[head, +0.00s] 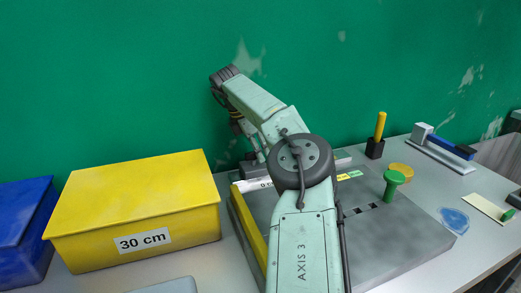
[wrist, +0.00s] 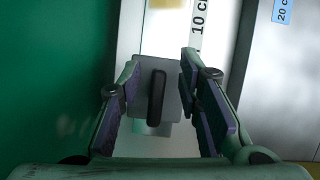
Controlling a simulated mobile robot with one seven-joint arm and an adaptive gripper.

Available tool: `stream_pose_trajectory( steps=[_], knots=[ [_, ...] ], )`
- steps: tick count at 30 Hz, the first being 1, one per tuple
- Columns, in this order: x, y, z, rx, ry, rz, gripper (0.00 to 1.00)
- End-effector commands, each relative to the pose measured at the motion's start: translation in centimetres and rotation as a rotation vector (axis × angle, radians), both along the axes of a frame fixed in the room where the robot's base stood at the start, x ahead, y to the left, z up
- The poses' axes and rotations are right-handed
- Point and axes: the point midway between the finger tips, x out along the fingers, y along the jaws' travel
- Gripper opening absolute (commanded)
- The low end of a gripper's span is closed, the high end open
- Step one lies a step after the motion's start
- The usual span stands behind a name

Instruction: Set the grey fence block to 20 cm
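In the wrist view a grey block (wrist: 143,100) with a dark upright handle bar (wrist: 157,98) lies between the fingers of my gripper (wrist: 160,75). I take it for the fence block. My gripper is open, with a gap on both sides of the handle. The block sits over a pale strip, below the "10 c" label (wrist: 199,18) in the picture. A blue "20 c" label (wrist: 283,10) shows at the upper right. In the head view my arm hides much of the rear of the grey slab (head: 388,225), and the block is not clear there.
A yellow box marked "30 cm" (head: 135,205) and a blue box (head: 22,220) stand left. A green knob (head: 393,180) rises from the slab. A yellow-handled tool in a black holder (head: 377,140) and a grey-and-blue device (head: 443,148) stand right. The green wall (head: 130,75) is close behind.

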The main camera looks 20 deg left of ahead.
Motion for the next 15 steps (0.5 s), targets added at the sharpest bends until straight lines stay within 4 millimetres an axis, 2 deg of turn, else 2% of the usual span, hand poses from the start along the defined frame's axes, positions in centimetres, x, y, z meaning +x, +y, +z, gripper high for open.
stream_pose_trajectory(
  steps=[5, 15],
  knots=[
    [-0.5, 0.6, 1.7, 0.001, -0.003, 0.001, 0.32],
    [-2.5, 2.5, 8.4, 0.003, -0.003, -0.002, 0.32]
  ],
)
